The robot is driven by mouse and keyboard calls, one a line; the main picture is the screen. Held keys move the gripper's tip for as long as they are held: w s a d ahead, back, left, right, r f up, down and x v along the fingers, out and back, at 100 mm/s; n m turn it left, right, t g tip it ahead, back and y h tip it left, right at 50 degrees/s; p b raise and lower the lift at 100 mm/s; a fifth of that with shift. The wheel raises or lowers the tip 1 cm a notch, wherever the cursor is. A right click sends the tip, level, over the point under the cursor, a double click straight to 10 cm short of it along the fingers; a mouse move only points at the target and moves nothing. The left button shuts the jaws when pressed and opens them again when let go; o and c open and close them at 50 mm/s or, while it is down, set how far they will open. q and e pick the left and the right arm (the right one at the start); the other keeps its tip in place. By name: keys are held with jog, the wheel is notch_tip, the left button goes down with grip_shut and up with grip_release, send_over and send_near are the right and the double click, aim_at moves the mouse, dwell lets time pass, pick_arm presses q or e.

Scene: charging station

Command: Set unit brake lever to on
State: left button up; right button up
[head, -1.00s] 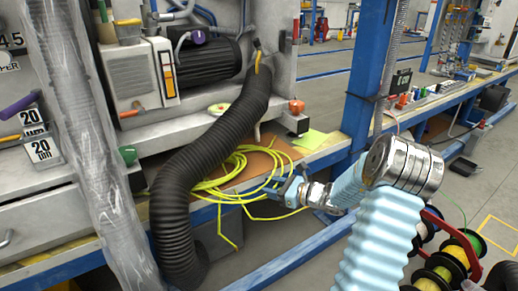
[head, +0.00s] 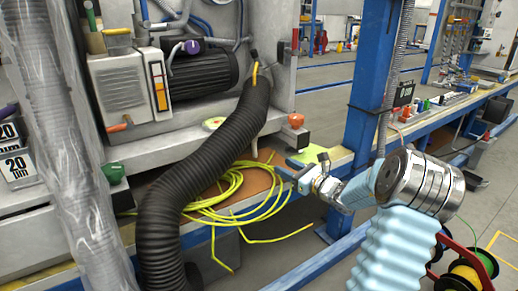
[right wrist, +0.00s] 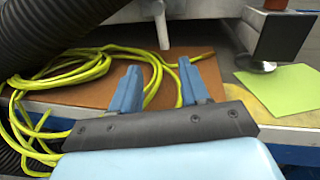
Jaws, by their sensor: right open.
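The grey machine unit (head: 180,140) stands on the left with a dark motor (head: 200,75). I cannot tell which is the brake lever. My right gripper (head: 290,172) is over the bench edge, below the red-orange knob. In the right wrist view its two blue fingers (right wrist: 158,86) are apart with nothing gripped between them. A pale rod (right wrist: 158,28) hangs beyond them. My left gripper is not in view.
A thick black corrugated hose (head: 195,150) runs down the unit's front. Yellow cable (head: 225,190) lies looped on the bench near my right gripper. A blue post (head: 367,80) stands to the right. A green sheet (right wrist: 278,90) lies on the bench.

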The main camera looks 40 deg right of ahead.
aim_at(256, 151)
jog(key=shift+w+d, duration=0.2)
jog(key=shift+w, duration=0.15)
jog(key=w, duration=0.9)
jog(key=w+a, duration=0.1)
jog(key=w, duration=0.3)
jog(key=shift+w+a+r, duration=0.1)
jog(key=shift+w, duration=0.05)
jog(key=shift+b, duration=0.3)
grip_shut()
